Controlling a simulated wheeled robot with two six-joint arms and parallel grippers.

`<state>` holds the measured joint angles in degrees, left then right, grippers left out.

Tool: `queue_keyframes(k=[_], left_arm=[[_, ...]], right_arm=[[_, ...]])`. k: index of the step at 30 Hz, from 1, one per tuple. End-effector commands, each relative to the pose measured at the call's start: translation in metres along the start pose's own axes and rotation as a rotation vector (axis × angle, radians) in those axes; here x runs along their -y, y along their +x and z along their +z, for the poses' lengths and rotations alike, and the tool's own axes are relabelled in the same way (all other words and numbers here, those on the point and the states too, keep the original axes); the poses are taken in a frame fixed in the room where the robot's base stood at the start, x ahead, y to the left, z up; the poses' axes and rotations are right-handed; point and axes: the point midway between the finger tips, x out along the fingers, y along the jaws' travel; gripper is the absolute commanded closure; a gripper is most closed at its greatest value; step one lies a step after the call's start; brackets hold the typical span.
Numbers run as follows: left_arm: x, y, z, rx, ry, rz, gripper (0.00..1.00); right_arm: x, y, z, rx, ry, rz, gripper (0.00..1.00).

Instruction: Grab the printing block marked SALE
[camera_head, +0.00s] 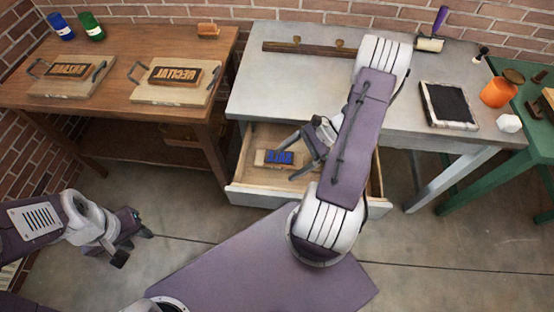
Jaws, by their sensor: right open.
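A small wooden printing block (266,158) with raised blue mirrored letters, which seem to read SALE, lies in the open drawer (258,198) of the grey table. My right gripper (289,160) reaches into the drawer at the block's right end. Its jaws are open, with one finger behind and one in front of that end; I cannot tell whether they touch it. My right arm hides the right part of the drawer. My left gripper (137,248) hangs open and empty over the floor at the lower left.
Two wooden boards with handles (42,88) (150,92) bear dark-lettered blocks on the brown table (120,38). A green table stands at right.

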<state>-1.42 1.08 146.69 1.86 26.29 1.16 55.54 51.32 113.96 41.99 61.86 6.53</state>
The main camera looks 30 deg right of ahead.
Motion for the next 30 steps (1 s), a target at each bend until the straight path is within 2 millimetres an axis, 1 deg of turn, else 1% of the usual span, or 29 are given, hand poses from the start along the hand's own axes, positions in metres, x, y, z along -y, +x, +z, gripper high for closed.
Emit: queue_keyframes(k=[1, 6, 9, 13, 19, 25, 26, 30], left_arm=[[0.0, 0.006, 0.001, 0.0, 0.0, 0.0, 0.64], [0.0, 0.014, 0.001, 0.0, 0.0, 0.0, 0.64], [0.0, 0.015, 0.001, 0.0, 0.0, 0.0, 0.64], [0.0, 0.014, 0.001, 0.0, 0.0, 0.0, 0.64], [0.0, 0.013, 0.001, 0.0, 0.0, 0.0, 0.64], [0.0, 0.013, 0.001, 0.0, 0.0, 0.0, 0.64], [0.0, 0.013, 0.001, 0.0, 0.0, 0.0, 0.64], [0.0, 0.012, 0.001, 0.0, 0.0, 0.0, 0.64]], right_arm=[[0.002, -0.001, -0.016, 0.046, 0.072, -0.069, 0.16], [0.013, -0.018, -0.056, 0.202, 0.275, -0.315, 0.16], [0.015, -0.026, -0.067, 0.25, 0.327, -0.394, 0.16], [0.017, -0.026, -0.067, 0.26, 0.334, -0.406, 0.16], [0.029, 0.001, -0.061, 0.259, 0.333, -0.4, 0.16], [0.034, 0.009, -0.06, 0.256, 0.331, -0.401, 0.16], [0.035, 0.013, -0.06, 0.257, 0.332, -0.4, 0.16], [0.047, 0.037, -0.057, 0.257, 0.332, -0.397, 0.16]])
